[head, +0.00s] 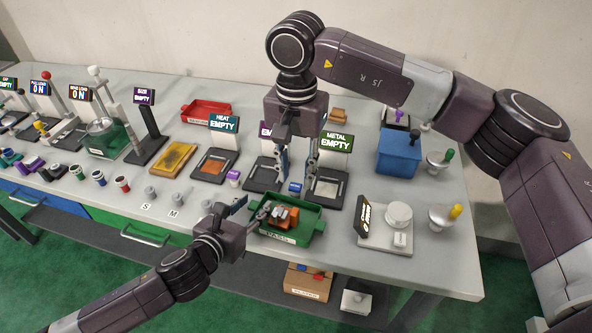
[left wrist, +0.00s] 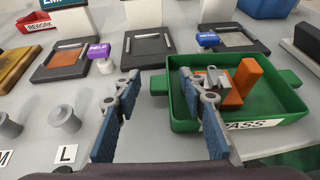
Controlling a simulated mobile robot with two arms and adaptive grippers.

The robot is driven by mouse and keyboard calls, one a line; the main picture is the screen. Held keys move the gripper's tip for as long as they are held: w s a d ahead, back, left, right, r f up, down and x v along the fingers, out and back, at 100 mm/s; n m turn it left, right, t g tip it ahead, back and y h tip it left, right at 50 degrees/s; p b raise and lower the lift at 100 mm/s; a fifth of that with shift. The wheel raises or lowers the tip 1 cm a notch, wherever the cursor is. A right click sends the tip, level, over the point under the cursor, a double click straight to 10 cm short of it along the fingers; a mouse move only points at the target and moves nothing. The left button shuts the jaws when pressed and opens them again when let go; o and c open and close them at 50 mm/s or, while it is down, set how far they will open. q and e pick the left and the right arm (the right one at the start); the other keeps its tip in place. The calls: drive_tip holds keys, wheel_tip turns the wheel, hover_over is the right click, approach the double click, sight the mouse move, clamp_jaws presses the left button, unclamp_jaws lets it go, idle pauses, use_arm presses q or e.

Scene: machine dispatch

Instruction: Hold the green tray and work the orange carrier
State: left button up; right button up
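The green tray (head: 312,232), labelled PASS, stands near the table's front edge. In the left wrist view, the tray (left wrist: 295,108) has a handle at each end. The orange carrier (head: 284,214) lies inside it with a grey part on it; it also shows in the left wrist view (left wrist: 249,82). My left gripper (head: 251,208) is open at the tray's left end. In the left wrist view its fingers (left wrist: 158,112) stand either side of the left handle, the right finger overlapping the tray wall. My right gripper (head: 298,172) points down, open and empty, above the tray's back side.
Dark station pads with signs line the back. A white scale-like device (head: 398,216) stands right, a blue bin (head: 399,154) behind it. Grey weights (head: 170,197) stand left.

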use_arm(q)
drive_tip(key=v, duration=1.2)
drive_tip(key=shift+s+f, duration=0.1)
drive_tip(key=shift+s, duration=0.05)
